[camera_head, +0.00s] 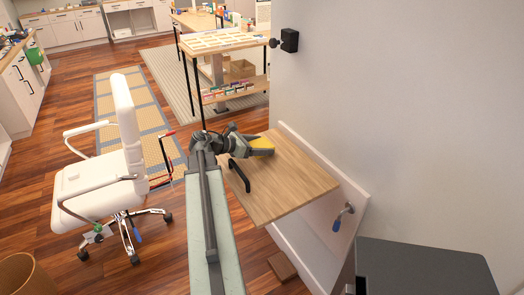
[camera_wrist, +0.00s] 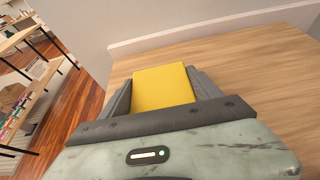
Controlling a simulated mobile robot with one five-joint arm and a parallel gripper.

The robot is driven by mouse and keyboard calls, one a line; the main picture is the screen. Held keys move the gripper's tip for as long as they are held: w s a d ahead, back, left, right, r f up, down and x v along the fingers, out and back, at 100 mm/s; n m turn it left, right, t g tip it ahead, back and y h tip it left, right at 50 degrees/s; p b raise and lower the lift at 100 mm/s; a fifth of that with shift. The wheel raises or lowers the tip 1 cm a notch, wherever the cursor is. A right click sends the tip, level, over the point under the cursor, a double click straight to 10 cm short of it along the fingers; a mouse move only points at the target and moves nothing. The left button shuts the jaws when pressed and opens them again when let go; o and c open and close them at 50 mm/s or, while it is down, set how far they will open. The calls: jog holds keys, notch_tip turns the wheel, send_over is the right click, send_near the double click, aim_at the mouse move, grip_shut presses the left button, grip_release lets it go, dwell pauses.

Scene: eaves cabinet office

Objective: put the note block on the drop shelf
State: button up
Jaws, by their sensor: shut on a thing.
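The note block is yellow. In the wrist view the note block (camera_wrist: 162,87) sits between the two dark fingers of my gripper (camera_wrist: 160,90), which is shut on it. In the head view the note block (camera_head: 262,144) shows only partly, at the end of my gripper (camera_head: 258,150), over the far left part of the drop shelf. The drop shelf (camera_head: 290,185) is a light wooden board folded out level from the wall. Its bare wood (camera_wrist: 250,75) also fills much of the wrist view. I cannot tell whether the block touches the wood.
A white office chair (camera_head: 100,165) stands left of my arm. A table with a tray top (camera_head: 220,40) is beyond the shelf. A dark box top (camera_head: 425,268) is at the lower right. The shelf's right part is bare.

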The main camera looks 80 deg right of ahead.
jog(key=o, duration=1.4)
jog(key=shift+r, duration=0.2)
jog(key=p+v, duration=0.4)
jog(key=v, duration=0.7)
jog(key=shift+w+a+r+p, duration=0.1)
jog(key=shift+a+r+p, duration=0.05)
jog(key=shift+p, duration=0.2)
jog(key=shift+w+a, duration=0.2)
